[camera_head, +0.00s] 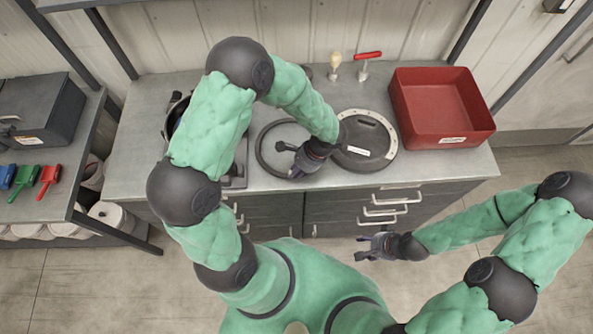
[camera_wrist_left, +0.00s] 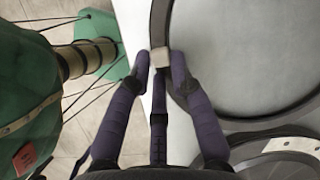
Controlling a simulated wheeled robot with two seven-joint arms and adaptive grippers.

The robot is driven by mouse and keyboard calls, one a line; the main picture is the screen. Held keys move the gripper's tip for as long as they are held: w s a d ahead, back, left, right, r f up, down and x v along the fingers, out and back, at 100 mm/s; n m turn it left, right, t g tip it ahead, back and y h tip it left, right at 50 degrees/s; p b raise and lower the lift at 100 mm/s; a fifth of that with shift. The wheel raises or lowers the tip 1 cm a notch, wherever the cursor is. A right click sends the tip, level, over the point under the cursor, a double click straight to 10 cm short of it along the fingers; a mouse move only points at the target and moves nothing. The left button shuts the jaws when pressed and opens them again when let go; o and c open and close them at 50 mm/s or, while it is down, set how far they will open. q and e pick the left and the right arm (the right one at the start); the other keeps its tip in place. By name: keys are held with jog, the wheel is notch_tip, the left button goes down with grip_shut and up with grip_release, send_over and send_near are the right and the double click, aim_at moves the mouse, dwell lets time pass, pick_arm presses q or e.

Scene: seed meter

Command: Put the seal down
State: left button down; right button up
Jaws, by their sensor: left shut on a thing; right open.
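The seal (camera_head: 258,150) is a thin dark ring at the middle of the workbench. In the left wrist view, the seal (camera_wrist_left: 240,123) fills the right side, with a small beige tab (camera_wrist_left: 159,62) on its near edge. My left gripper (camera_head: 287,161) is shut on the seal at that tab, at the ring's right side in the head view. Grey surface shows through the ring. I cannot tell whether the ring touches the bench or hangs just above it. My right gripper (camera_head: 375,247) is open and empty, in front of the bench drawers.
A dark round disc with a pale rim (camera_head: 365,152) lies right beside the seal. A red bin (camera_head: 438,108) stands at the bench's right. A red-handled tool (camera_head: 366,58) and a pale-knobbed tool (camera_head: 335,62) stand at the back. My left arm hides part of the bench (camera_head: 135,165).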

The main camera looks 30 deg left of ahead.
pick_arm(q)
jog(key=shift+f, duration=0.3)
jog(key=c, duration=1.1)
grip_release()
jog(key=p+v, duration=0.1)
jog(key=v, duration=1.1)
